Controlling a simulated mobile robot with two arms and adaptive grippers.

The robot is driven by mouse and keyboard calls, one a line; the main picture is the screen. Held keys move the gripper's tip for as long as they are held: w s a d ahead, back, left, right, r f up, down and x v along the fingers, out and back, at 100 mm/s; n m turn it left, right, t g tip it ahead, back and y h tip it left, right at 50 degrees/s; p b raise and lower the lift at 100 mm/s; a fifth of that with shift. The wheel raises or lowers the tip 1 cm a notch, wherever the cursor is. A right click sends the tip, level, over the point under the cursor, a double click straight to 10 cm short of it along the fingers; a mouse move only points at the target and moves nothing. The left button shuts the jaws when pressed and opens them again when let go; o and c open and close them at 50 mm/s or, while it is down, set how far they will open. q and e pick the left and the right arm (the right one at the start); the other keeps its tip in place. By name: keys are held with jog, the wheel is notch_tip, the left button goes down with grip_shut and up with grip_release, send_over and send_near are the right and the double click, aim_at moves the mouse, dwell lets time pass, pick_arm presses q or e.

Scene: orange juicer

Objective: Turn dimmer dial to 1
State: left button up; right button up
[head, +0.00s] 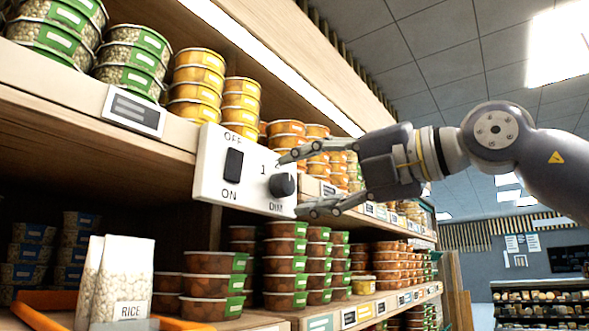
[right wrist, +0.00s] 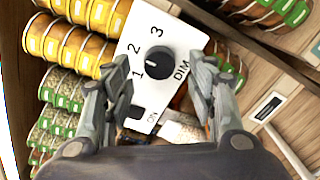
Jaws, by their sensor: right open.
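The black dimmer dial (head: 283,185) sits on the right part of a white panel (head: 212,180) fixed to the shelf edge. The right wrist view shows the dial (right wrist: 159,62) with a pale pointer line and the numbers 1, 2 and 3 along one side and DIM on the other. A black ON/OFF rocker switch (head: 233,164) is on the left of the panel. My right gripper (head: 299,184) is open, its fingers spread above and below the dial. In the right wrist view, the dial shows beyond the gap between the fingertips (right wrist: 160,72); contact is not visible. My left gripper is out of view.
Stacked yellow tubs (head: 196,84) and green-labelled tubs (head: 133,58) fill the upper shelf beside the panel. Brown tubs (head: 212,285) stand below. The aisle at right is open.

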aim_at(283, 185)
jog(key=shift+p+x, duration=0.4)
jog(key=shift+x, duration=0.75)
jog(key=shift+w+a, duration=0.1)
jog(key=shift+a, duration=0.05)
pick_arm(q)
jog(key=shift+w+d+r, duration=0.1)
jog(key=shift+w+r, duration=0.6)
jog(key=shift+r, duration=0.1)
pick_arm(e)
jog(key=c, duration=1.1)
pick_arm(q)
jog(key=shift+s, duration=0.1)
